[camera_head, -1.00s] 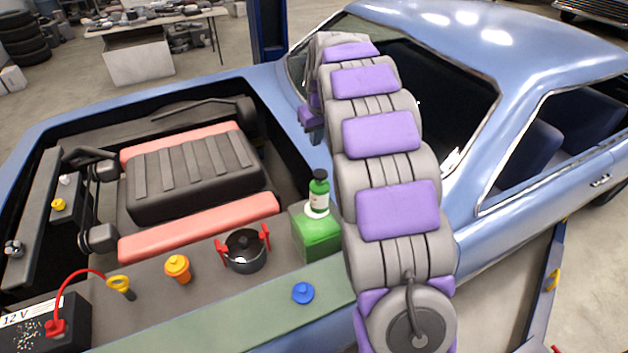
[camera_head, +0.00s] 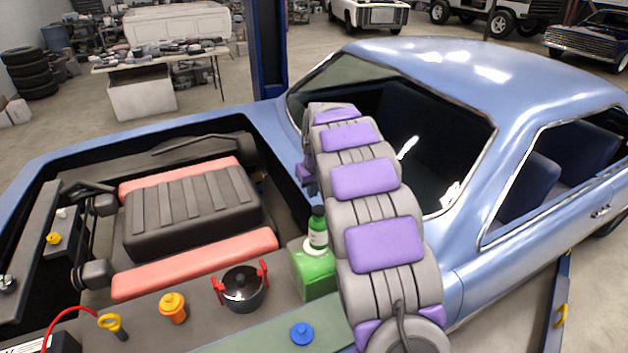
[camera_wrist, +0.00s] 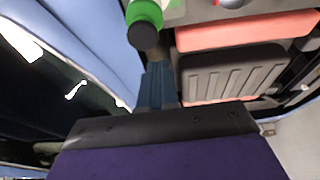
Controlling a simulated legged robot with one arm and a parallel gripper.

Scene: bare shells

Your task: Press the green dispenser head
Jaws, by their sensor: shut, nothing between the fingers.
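The green dispenser (camera_head: 314,273) is a squat green container on the car's front edge, just left of my arm. A narrow green bottle-shaped head (camera_head: 318,232) with a white label and dark top stands upright on it; my arm covers part of its right side.
A black pot with red handles (camera_head: 243,289), an orange container (camera_head: 173,307) and a blue knob (camera_head: 302,334) stand near the dispenser. The engine block (camera_head: 190,211) lies behind them. The car's windshield (camera_head: 395,150) is behind my arm. A blue post (camera_head: 269,60) stands beyond.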

